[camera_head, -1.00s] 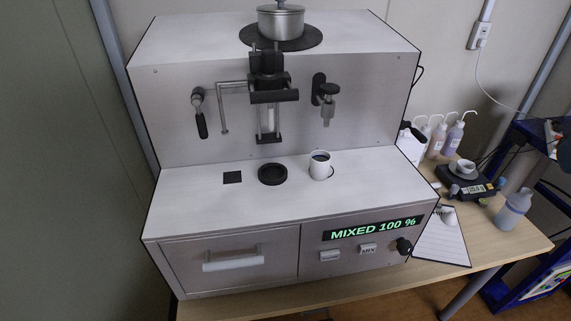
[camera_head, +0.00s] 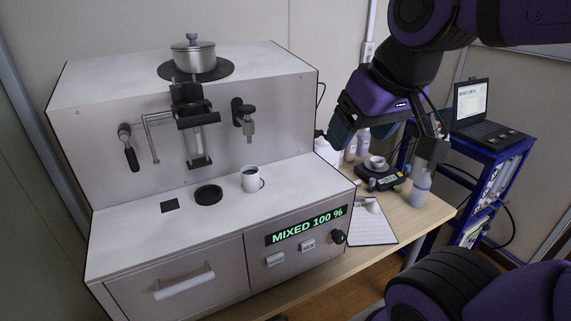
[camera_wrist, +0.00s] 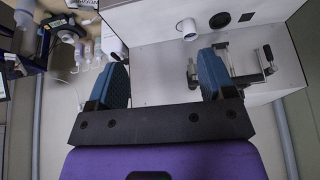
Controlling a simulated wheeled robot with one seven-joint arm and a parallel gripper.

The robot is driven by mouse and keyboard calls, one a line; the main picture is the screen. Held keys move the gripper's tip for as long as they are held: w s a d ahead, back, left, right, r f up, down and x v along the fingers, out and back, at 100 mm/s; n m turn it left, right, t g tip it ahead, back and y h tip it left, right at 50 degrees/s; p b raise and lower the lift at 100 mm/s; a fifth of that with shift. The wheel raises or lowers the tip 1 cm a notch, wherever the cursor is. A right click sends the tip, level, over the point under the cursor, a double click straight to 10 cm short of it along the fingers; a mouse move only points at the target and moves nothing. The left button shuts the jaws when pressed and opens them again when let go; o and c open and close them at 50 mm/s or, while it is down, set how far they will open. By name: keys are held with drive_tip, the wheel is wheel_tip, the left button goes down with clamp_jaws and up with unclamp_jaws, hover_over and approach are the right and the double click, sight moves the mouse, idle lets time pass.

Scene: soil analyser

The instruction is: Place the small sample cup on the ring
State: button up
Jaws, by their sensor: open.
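Another small pale cup (camera_head: 376,162) sits on the black scale (camera_head: 379,179). I cannot tell which is the sample cup. My gripper (camera_wrist: 163,78) is open and empty, with blue fingers. It is in the air right of the analyser in the head view.
The white analyser (camera_head: 165,240) has a drawer, a lever, a tap and a display reading MIXED 100 %. A pot (camera_head: 194,57) stands on top. A clipboard (camera_head: 372,228), a bottle (camera_head: 419,191) and several wash bottles are on the table. A laptop (camera_head: 480,112) stands on a blue cart.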

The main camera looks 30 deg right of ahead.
drive_tip(key=w+a+f+m+g+y, duration=0.2)
drive_tip(key=w+f+m+g+y, duration=0.3)
drive_tip(key=w, duration=0.3)
drive_tip(key=m+t+y, duration=0.4)
drive_tip(key=m+y, duration=0.4)
drive_tip(key=m, duration=0.9)
approach(252, 180)
drive_tip(key=shift+w+d+f, duration=0.25)
drive_tip(key=shift+w+d, duration=0.05)
drive_tip(key=shift+w, duration=0.15)
drive_tip(key=shift+w+d+f, duration=0.25)
drive_tip(key=shift+w+d, duration=0.1)
drive_tip(key=shift+w, duration=0.1)
drive_tip(key=shift+a, duration=0.1)
drive_tip(key=x, duration=1)
drive_tip(key=shift+w+a+f, duration=0.1)
drive_tip(key=shift+a+f, duration=0.1)
drive_tip(key=shift+a, duration=0.05)
drive_tip(key=c, duration=1)
